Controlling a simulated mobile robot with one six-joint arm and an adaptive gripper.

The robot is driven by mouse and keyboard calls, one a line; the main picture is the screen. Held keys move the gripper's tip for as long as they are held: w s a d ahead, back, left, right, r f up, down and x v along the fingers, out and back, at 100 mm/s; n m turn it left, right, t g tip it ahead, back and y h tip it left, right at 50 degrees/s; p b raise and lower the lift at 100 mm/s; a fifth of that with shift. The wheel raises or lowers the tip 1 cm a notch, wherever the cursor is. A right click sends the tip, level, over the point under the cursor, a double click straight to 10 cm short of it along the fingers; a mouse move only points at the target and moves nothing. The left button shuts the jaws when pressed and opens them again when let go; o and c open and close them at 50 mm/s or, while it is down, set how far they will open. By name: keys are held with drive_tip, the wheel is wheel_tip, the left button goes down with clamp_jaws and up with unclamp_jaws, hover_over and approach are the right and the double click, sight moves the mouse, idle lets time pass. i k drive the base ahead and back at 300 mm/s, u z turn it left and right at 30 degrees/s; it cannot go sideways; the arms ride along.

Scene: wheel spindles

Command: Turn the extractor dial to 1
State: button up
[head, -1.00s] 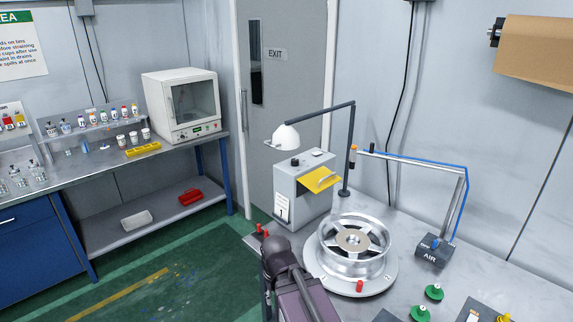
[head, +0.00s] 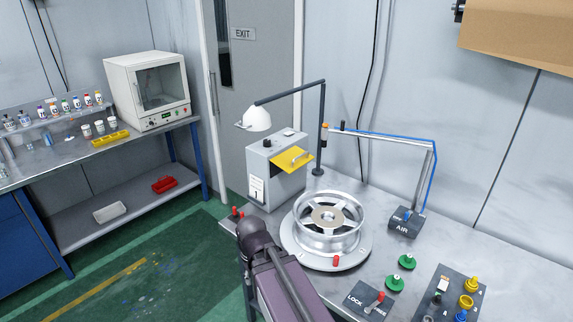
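I cannot make out a dial labelled as the extractor's. A grey box (head: 262,167) with a small black knob (head: 266,143) on top stands at the back left of the bench, under a white lamp. Its yellow flap (head: 293,158) sticks out, and a white card is on its front; no dial setting can be read. A dark panel (head: 447,296) at the lower right carries yellow and blue knobs, too small to read. My purple arm rises from the bottom of the head view, left of the wheel. My gripper is not in view.
A silver wheel (head: 329,222) sits on a round plate (head: 294,254) mid-bench. Green knobs (head: 407,262), a LOCK lever plate (head: 366,301) and an AIR stand (head: 405,222) are around it. Bare bench shows behind the panel. A side bench with a white oven (head: 150,90) stands left.

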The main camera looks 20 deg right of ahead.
sight(267, 142)
drive_tip(key=k, duration=0.65)
drive_tip(key=u, duration=0.6)
drive_tip(key=i, duration=1.8)
drive_tip(key=z, duration=0.5)
